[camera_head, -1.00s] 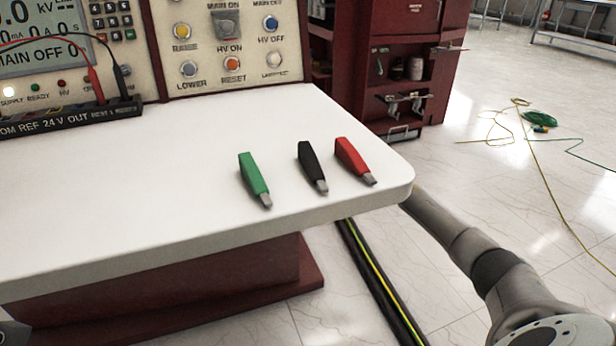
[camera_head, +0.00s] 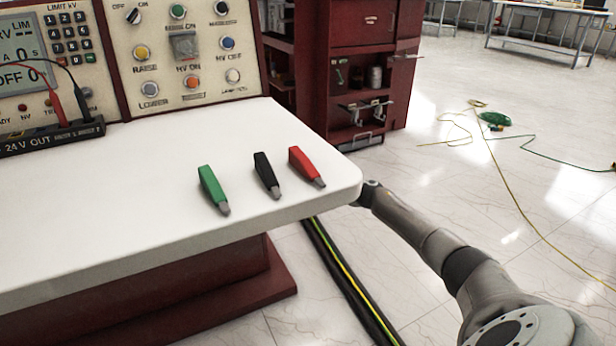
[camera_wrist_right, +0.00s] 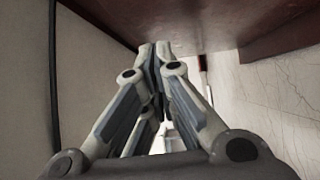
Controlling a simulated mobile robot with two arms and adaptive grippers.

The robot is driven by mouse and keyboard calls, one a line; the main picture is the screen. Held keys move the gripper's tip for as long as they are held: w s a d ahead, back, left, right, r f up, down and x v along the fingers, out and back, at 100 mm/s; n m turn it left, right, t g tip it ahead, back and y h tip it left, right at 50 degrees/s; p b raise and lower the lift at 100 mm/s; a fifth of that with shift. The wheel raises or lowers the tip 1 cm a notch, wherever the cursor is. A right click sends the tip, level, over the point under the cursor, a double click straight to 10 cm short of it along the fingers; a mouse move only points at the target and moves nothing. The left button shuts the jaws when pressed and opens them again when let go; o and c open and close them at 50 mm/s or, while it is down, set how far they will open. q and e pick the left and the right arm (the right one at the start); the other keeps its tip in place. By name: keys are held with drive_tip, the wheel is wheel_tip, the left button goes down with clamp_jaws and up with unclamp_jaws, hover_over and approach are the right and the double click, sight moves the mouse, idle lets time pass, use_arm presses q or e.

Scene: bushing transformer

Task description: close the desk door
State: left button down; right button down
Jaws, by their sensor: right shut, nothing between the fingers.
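The desk has a white top (camera_head: 120,190) and a dark red base (camera_head: 150,300) in the head view. I cannot make out a desk door for certain in the head view. My right arm comes in from the right, and its far end passes behind the desk's right corner, so the gripper is hidden there. In the right wrist view my right gripper (camera_wrist_right: 155,55) is shut and empty. Its fingertips are close to the lower edge of a dark red panel (camera_wrist_right: 215,22), possibly desk furniture; I cannot tell whether they touch. My left gripper is not in view.
Green (camera_head: 212,188), black (camera_head: 266,174) and red (camera_head: 305,166) clips lie on the desktop. A control panel (camera_head: 185,50) stands behind. A dark red cabinet (camera_head: 375,35) with open shelves is beyond. Cables (camera_head: 345,280) run on the floor by the desk.

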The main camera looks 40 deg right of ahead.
drive_tip(key=w+d+b, duration=0.1)
drive_tip(key=d, duration=0.7)
drive_tip(key=shift+d+f, duration=0.15)
drive_tip(key=shift+f, duration=0.2)
